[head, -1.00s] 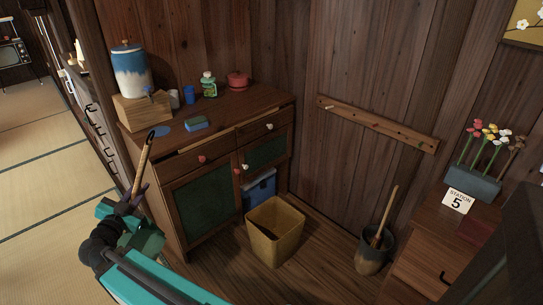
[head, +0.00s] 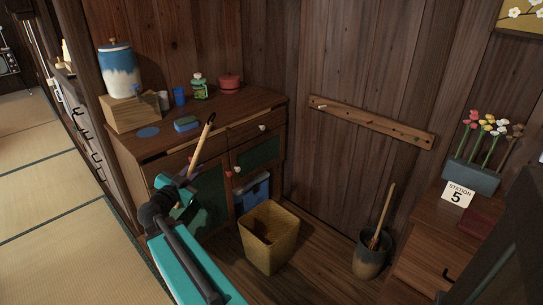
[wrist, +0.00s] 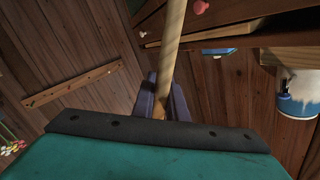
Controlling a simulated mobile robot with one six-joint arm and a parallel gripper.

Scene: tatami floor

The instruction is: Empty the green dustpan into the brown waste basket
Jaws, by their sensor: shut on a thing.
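The green dustpan (head: 204,142) shows mainly as its long wooden handle, which slants up to the right from my gripper (head: 186,182). In the wrist view the handle (wrist: 172,50) runs up from between the dark fingers of my gripper (wrist: 162,98), which are shut on it. The pan is mostly hidden behind my arm, and I cannot see what lies in it. The brown waste basket (head: 270,245) stands open on the floor, right of my gripper and lower. Its inside looks dark and its contents cannot be made out. The dustpan is apart from the basket.
A wooden cabinet (head: 222,122) stands behind my gripper, with a blue sponge (head: 186,124) and jars on top. A blue bin (head: 254,193) is beside it. A dark bucket (head: 368,258) with a wooden-handled tool stands at right. Floor between basket and bucket is clear.

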